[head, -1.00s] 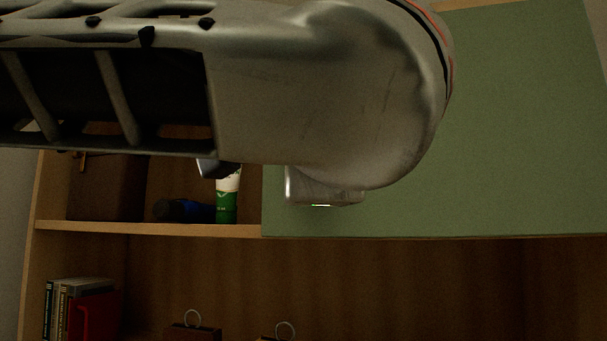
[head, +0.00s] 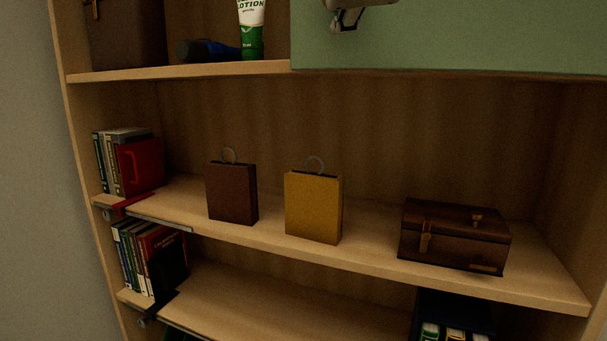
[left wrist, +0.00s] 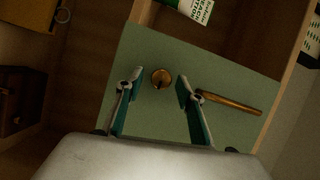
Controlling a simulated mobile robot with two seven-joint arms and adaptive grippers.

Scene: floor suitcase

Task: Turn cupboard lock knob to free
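The green cupboard door (head: 450,40) fills the upper right of the head view and also shows in the left wrist view (left wrist: 150,50). In the left wrist view, a round brass lock knob (left wrist: 161,76) with a dark slot sits on it. My left gripper (left wrist: 157,86) is open and faces the door, its fingertips on either side of the knob in the picture. I cannot tell whether they touch the knob. A brass bar handle (left wrist: 230,103) lies to the right, partly behind the right finger. In the head view only a bit of grey metal (head: 345,15), likely this gripper, shows. My right gripper is out of view.
The shelf below the door holds a brown box (head: 231,192), a yellow box (head: 314,205), a dark wooden chest (head: 453,236), and books with a red item (head: 140,164). A lotion tube (head: 251,28) stands left of the door.

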